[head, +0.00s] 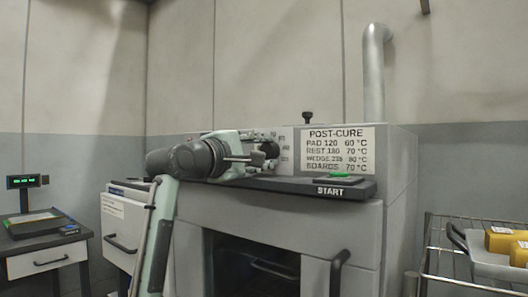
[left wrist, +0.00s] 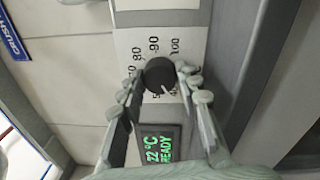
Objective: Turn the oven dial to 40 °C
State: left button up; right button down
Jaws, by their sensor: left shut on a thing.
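The oven (head: 280,215) stands in the middle of the head view. Its black dial (left wrist: 159,72) sits on a white scale plate (left wrist: 190,45) in the left wrist view. Marks around 80, 90 and 100 are readable; the lower ones are partly hidden by the dial and fingers. A white pointer line on the dial points down and slightly right, near a partly hidden mark that seems to begin with 4. My left gripper (left wrist: 160,84) is shut on the dial, one finger on each side. The green display (left wrist: 159,148) reads 22 °C READY. My right gripper is out of view.
A wire rack (head: 440,250) with a tray and yellow boxes is at the right. A small table (head: 45,258) with a scale is at the left.

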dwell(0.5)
pick_arm(q)
jog(key=o, duration=1.2)
jog(key=shift+c, duration=0.2)
